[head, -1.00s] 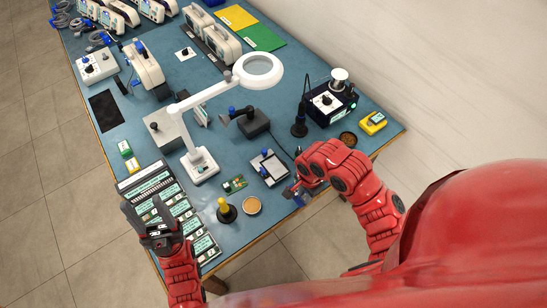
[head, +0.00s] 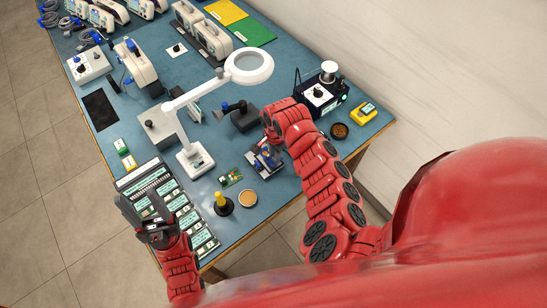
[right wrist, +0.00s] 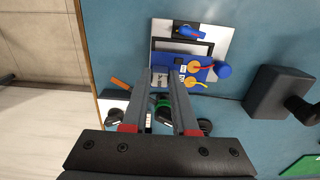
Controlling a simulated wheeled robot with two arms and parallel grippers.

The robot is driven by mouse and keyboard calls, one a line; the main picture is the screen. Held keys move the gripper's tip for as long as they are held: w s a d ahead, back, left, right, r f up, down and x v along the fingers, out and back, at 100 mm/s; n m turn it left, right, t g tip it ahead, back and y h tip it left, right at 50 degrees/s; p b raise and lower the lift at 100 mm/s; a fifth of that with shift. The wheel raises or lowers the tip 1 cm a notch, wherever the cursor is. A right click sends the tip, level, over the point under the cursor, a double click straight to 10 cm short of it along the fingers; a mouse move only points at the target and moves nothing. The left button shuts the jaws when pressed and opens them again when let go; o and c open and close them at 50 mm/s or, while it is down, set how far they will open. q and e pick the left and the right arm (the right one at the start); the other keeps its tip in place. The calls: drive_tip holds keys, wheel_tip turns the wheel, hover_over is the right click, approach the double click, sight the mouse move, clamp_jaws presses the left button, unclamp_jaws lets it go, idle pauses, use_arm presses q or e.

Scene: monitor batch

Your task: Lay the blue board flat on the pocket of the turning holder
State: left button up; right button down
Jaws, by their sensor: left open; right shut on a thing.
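The blue board (right wrist: 200,74), with yellow round parts and a dark chip, is held at its edge by my right gripper (right wrist: 163,82). In the right wrist view it overlaps the near part of the turning holder (right wrist: 222,48), a pale plate with a dark-framed pocket and a blue clamp (right wrist: 190,32) at the far side. I cannot tell whether the board touches the pocket. In the head view the holder (head: 265,160) is partly hidden by my right gripper and the board. My left gripper (head: 138,208) is open and empty over the table's left front.
A magnifier lamp (head: 195,158) stands left of the holder. A small green board (head: 231,178), a yellow-topped stand (head: 222,202) and a round tin (head: 248,197) lie in front. A dark block (head: 243,118) is behind, a black station (head: 322,97) to the right.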

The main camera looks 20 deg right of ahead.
drive_tip(key=shift+w+a+f, duration=0.1)
drive_tip(key=shift+w+a, duration=0.1)
drive_tip(key=shift+w, duration=0.15)
drive_tip(key=shift+f+p, duration=0.3)
drive_tip(key=shift+f, duration=0.05)
wheel_tip(320, 180, down, 2)
drive_tip(key=shift+f, duration=0.25)
drive_tip(key=shift+s+f, duration=0.1)
drive_tip(key=shift+f, duration=0.05)
drive_tip(key=c, duration=0.7)
unclamp_jaws()
